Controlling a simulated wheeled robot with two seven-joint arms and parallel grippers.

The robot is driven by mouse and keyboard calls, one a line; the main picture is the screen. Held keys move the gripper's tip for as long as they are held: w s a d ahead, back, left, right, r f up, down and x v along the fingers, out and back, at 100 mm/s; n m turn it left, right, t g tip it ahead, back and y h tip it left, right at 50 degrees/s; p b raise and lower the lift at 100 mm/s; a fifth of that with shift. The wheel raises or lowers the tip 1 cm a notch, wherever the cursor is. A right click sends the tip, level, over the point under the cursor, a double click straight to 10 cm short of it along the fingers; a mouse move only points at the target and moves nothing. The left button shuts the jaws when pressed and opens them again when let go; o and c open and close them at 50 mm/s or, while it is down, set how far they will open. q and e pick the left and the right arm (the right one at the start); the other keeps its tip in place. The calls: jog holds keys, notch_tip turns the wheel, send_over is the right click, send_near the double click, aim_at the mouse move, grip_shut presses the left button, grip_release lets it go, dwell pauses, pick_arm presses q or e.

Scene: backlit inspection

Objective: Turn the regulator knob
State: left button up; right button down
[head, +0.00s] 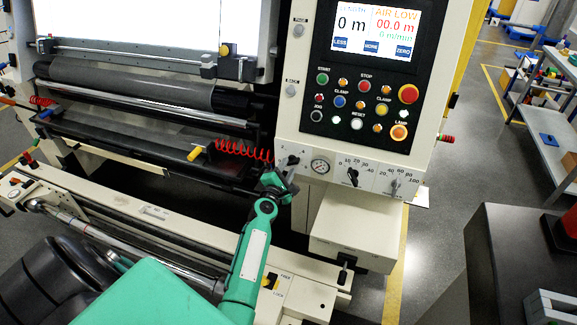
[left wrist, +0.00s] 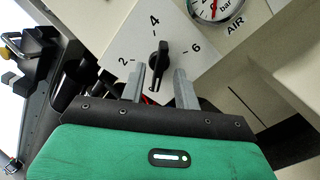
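In the head view the gauge (head: 320,166) sits right of my left gripper (head: 283,180), at the panel's lower left, where the gripper partly hides the knob. In the left wrist view, my left gripper (left wrist: 161,76) is open, with a grey finger on each side of the knob's lower part. A gap shows on both sides; whether the fingers reach its depth is unclear. My right gripper is not in view.
Two other black knobs, the middle one (head: 353,177) and the right one (head: 394,186), share the panel strip. Above are several push buttons and a screen (head: 377,30). A cream box (head: 352,232) juts out below. A red coiled cable (head: 243,150) hangs left of the gripper.

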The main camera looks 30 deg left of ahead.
pick_arm(q)
jog(key=v, duration=1.2)
jog(key=shift+r, duration=0.1)
jog(key=s+d+f+m+g+h, duration=0.2)
jog(key=d+f+m, duration=0.2)
jog(key=f, duration=0.7)
jog(key=s+d+f+m+g+h, duration=0.1)
jog(key=s+d+f+m+g, duration=0.3)
jog(key=f, duration=0.7)
jog(key=s+d+f+m+g+h, duration=0.1)
jog(key=s+d+f+m, duration=0.25)
jog(key=f, duration=0.45)
jog(key=s+d+f+m+g+h, duration=0.1)
jog(key=s+d+f+m+g, duration=0.1)
jog(key=s+f+m, duration=0.45)
jog(key=s+f+m+g, duration=0.2)
jog(key=s+f, duration=0.4)
jog(key=s, duration=0.4)
jog(key=s+f+m+g, duration=0.3)
jog(key=s+f+m, duration=0.2)
jog(key=s, duration=0.6)
jog(key=s+f+m+g+y, duration=0.1)
jog(key=s+f+m, duration=0.3)
jog(key=s, duration=0.6)
notch_tip(320, 180, down, 3)
jog(key=shift+s+a+r+g, duration=0.1)
jog(key=shift+s+a+g, duration=0.2)
jog(key=shift+g, duration=0.5)
jog(key=shift+w, duration=0.1)
